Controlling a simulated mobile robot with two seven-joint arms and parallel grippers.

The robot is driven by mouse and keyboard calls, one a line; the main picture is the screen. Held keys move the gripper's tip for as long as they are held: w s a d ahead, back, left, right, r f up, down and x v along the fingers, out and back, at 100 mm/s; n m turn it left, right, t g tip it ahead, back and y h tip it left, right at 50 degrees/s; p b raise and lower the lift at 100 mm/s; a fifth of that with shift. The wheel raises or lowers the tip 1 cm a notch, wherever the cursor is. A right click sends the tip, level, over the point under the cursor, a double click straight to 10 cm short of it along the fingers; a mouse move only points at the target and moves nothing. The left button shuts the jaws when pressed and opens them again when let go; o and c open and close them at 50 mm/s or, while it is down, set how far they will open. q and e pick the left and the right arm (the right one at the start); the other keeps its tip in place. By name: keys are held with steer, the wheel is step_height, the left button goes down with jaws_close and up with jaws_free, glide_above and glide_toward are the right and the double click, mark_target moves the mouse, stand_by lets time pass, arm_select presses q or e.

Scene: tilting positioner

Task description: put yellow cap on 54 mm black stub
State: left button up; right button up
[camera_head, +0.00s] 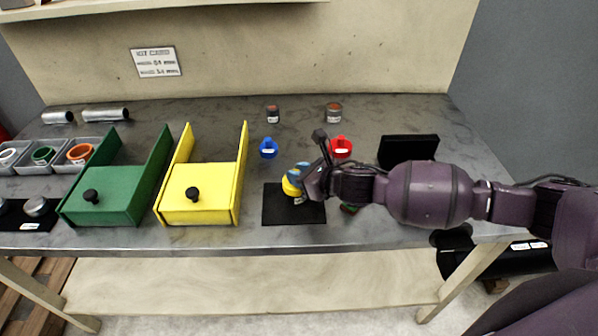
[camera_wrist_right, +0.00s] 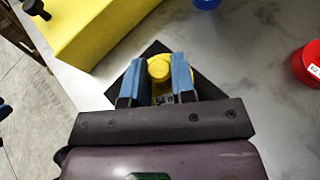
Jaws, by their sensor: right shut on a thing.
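The yellow cap (camera_head: 290,188) is between the blue-padded fingers of my right gripper (camera_head: 300,178), over the black mat (camera_head: 280,212) near the front of the table. In the right wrist view the yellow cap (camera_wrist_right: 158,68), with a raised round knob, sits between the two fingers. A label reading about "54" shows near its lower edge. My right gripper (camera_wrist_right: 155,82) is shut on it. I cannot tell whether the cap touches the mat. Two small dark labelled cylinders, one on the left (camera_head: 273,113) and one on the right (camera_head: 334,112), stand at the back; their sizes are unreadable. My left gripper is not in view.
A blue cap (camera_head: 268,148) and a red cap (camera_head: 341,147) stand behind the mat. A yellow drawer box (camera_head: 201,205) and a green one (camera_head: 110,207) are to the left. A black block (camera_head: 408,150) stands at right. The back middle is mostly clear.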

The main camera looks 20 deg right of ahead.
steer(key=shift+f, duration=0.1)
steer(key=o, duration=1)
steer(key=shift+s, duration=0.1)
steer(key=v, duration=1)
steer(key=shift+s+d+r, duration=0.2)
steer(key=shift+s, duration=0.05)
